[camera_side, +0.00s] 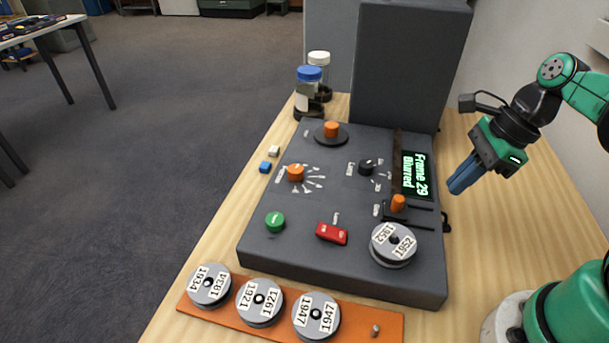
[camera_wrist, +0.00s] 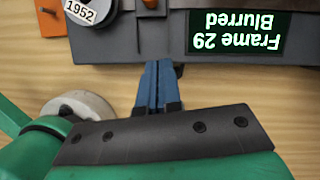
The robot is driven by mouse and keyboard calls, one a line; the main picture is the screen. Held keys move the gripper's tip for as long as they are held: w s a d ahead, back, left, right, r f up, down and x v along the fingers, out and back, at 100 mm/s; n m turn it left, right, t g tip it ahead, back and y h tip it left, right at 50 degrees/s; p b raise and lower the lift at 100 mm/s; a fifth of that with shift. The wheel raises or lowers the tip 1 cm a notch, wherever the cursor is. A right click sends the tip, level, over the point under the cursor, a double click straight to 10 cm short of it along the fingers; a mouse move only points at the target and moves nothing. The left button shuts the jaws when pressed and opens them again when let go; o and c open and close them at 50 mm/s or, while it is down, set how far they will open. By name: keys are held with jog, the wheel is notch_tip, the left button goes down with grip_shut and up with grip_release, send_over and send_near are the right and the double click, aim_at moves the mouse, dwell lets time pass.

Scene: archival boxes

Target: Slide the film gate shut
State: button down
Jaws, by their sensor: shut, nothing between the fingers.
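The film gate seems to be the dark slide with an orange knob (camera_side: 398,203), on dark rails at the right side of the grey console (camera_side: 345,272). The knob sits at the left end of the rails, just behind the 1952 reel (camera_side: 394,245). In the wrist view part of an orange knob (camera_wrist: 150,4) shows at the top edge. My gripper (camera_side: 456,187) has blue fingers and is shut and empty. It is beyond the console's right edge, apart from the knob. In the wrist view my fingertips (camera_wrist: 156,66) point at the console's edge.
A display (camera_side: 414,175) reads "Frame 29 Blurred". Several knobs, a green button (camera_side: 275,222) and a red switch (camera_side: 332,233) stand on the console. Labelled reels lie on an orange board (camera_side: 375,326) in front. A tall grey block (camera_side: 410,65) rises behind. Bare wood lies right of the console.

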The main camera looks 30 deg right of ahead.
jog(key=v, duration=0.6)
jog(key=shift+s+r, duration=0.1)
jog(key=shift+s, duration=0.05)
jog(key=w+a+f+n+t+h, duration=0.1)
jog(key=w+a+n+t, duration=0.1)
jog(key=n, duration=1)
jog(key=w+a+f+n+t+h, duration=0.1)
jog(key=w+a+n+t+h, duration=0.1)
jog(key=n, duration=1.1)
jog(key=shift+w+a+f+t, duration=0.3)
jog(key=shift+w+a, duration=0.3)
jog(key=shift+w, duration=0.6)
